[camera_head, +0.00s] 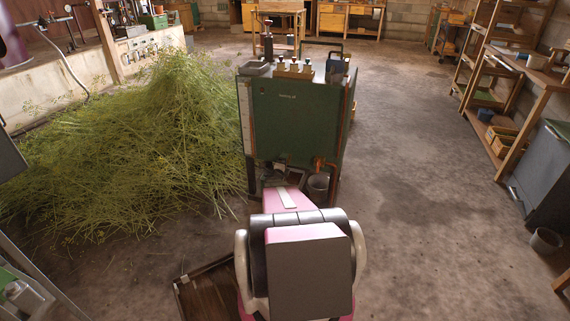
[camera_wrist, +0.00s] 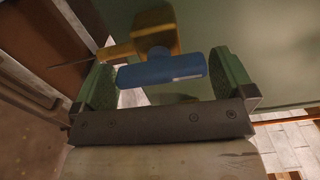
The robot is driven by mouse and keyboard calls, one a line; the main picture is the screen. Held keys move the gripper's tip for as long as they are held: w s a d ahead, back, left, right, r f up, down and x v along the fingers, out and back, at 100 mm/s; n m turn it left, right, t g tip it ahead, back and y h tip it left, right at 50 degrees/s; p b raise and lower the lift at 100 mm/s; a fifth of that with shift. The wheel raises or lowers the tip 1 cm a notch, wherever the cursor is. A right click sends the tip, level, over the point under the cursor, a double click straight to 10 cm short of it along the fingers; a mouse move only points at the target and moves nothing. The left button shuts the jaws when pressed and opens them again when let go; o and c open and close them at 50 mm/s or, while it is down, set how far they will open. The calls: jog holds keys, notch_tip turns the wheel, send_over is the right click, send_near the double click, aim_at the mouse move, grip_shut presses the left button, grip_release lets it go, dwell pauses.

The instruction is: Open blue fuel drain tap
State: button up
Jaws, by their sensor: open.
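The blue tap handle (camera_wrist: 162,69) shows in the wrist view as a short horizontal bar. It sits in front of a brass valve body (camera_wrist: 150,35) below the green tank. My gripper (camera_wrist: 163,82) is open, with one green-padded finger on each side of the blue handle. The blue tap and the fingertips are hidden there.
A grey bucket (camera_head: 318,187) stands under the tank's right front, near an orange pipe (camera_head: 319,163). A large heap of cut herbs (camera_head: 130,140) lies to the left. A wooden tray (camera_head: 205,290) lies at the lower left. The floor right of the tank is clear.

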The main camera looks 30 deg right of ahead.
jog(key=v, duration=0.8)
jog(key=shift+s+a, duration=0.2)
jog(key=shift+s, duration=0.05)
dwell(0.8)
